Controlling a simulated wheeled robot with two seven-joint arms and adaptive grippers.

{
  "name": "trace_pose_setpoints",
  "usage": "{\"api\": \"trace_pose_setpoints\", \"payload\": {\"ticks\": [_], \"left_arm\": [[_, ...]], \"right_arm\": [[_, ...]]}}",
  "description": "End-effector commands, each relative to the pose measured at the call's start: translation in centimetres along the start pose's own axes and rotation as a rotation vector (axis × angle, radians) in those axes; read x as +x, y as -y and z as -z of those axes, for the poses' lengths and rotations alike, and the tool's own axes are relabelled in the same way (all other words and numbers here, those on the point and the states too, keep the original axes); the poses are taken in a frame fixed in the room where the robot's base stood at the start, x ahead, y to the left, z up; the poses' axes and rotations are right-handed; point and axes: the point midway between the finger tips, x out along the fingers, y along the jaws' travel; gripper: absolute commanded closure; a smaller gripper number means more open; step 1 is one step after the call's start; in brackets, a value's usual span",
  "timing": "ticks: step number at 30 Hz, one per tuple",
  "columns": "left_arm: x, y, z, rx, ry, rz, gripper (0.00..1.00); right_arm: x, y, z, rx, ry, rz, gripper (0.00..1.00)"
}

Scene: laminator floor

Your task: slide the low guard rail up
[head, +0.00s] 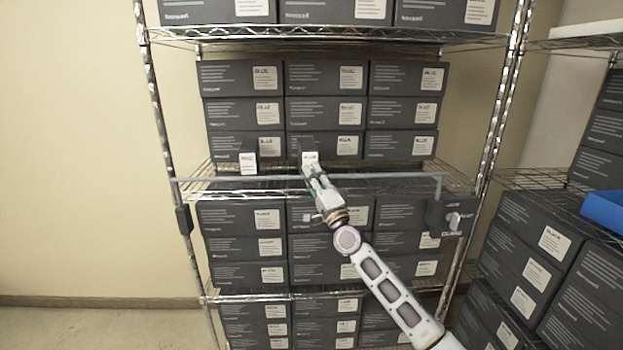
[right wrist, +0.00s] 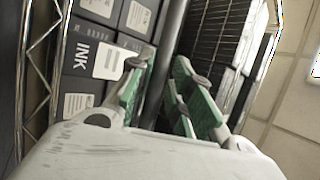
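The low guard rail (head: 235,179) is a thin grey bar across the front of the middle shelf. It runs level between a dark bracket (head: 184,220) at the left post and a dark plate (head: 448,216) with a light knob (head: 454,221) at the right. My right gripper (head: 310,168) is at the rail, a little left of its middle, and hides part of it. In the right wrist view its green fingers (right wrist: 160,97) are apart, with a dark grey strip visible between them. I cannot tell whether they touch the rail. My left gripper is out of view.
Dark labelled boxes (head: 325,78) are stacked on the wire shelves. A second rack with boxes (head: 540,240) and a blue bin (head: 604,210) stands at the right.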

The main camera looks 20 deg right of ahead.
Motion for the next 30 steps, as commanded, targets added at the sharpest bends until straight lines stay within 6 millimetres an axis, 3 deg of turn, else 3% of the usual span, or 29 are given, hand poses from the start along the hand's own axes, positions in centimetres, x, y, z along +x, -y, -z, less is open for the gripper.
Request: {"api": "trace_pose_setpoints", "payload": {"ticks": [3,17,30], "left_arm": [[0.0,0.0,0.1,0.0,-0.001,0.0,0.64],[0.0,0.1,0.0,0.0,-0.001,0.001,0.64],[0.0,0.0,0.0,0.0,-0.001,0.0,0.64]], "right_arm": [[0.0,0.1,0.0,0.001,0.0,0.001,0.66],[-0.5,-0.3,-0.2,0.001,0.003,-0.005,0.66],[-3.6,-0.3,-0.2,0.0,0.004,-0.005,0.66]]}}
